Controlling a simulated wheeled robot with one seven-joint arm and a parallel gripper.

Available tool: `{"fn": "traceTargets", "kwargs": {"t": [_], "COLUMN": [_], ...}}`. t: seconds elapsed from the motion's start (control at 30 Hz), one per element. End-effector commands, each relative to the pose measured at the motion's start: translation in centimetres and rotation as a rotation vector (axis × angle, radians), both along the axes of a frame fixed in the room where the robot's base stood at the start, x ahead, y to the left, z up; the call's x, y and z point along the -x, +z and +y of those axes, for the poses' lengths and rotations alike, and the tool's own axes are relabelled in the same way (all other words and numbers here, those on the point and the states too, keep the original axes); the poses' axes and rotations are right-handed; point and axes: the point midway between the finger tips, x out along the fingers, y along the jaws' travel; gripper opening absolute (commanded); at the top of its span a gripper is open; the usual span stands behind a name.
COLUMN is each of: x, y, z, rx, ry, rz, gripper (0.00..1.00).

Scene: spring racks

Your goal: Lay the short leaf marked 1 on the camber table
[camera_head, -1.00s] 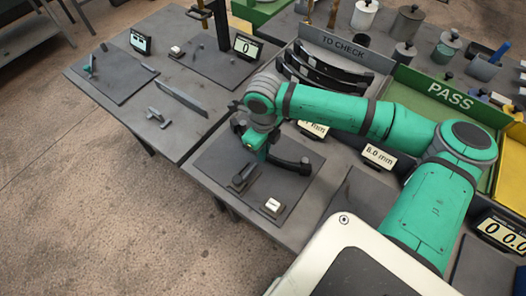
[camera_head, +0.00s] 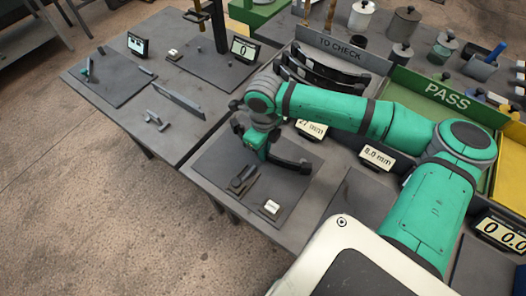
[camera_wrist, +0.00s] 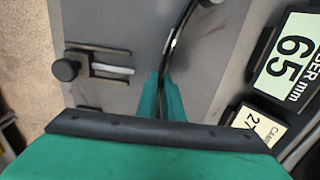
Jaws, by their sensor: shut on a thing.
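The camber table is a dark grey plate (camera_head: 222,160) on the front bench, with a dark fixture (camera_head: 243,180) and a small white-topped block (camera_head: 270,207) on it. My gripper (camera_head: 258,156) is over the plate, beside the fixture. It is shut on a dark curved leaf (camera_head: 292,166), which sticks out to the right of the fingers. In the wrist view the fingers (camera_wrist: 161,97) pinch the leaf (camera_wrist: 178,28), which has a pale mark on it. The number is too small to read. I cannot tell whether the leaf touches the plate. The fixture (camera_wrist: 95,67) is left of the fingers there.
Behind the plate, a TO CHECK rack (camera_head: 345,47) holds several dark curved leaves. A green PASS tray (camera_head: 435,97) is to its right. Number cards stand along the plate's far side. The left bench (camera_head: 125,100) carries other gauges.

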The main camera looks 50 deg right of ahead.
Motion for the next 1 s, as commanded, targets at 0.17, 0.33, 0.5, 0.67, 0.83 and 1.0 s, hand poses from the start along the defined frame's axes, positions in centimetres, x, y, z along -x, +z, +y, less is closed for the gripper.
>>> {"fn": "traceTargets", "kwargs": {"t": [0.17, 0.33, 0.5, 0.67, 0.83, 1.0], "x": [-0.05, -0.03, -0.02, -0.02, -0.01, 0.03], "y": [0.08, 0.09, 0.06, -0.08, -0.10, -0.21], "z": [-0.24, -0.28, -0.30, -0.33, -0.27, -0.18], "rx": [0.002, 0.003, 0.003, 0.003, 0.002, 0.000], "ry": [-0.001, -0.002, -0.002, -0.003, -0.002, -0.001], "rz": [-0.001, -0.001, -0.001, 0.000, 0.000, 0.001], "gripper": [0.00, 0.00, 0.00, 0.00, 0.29, 0.34]}}
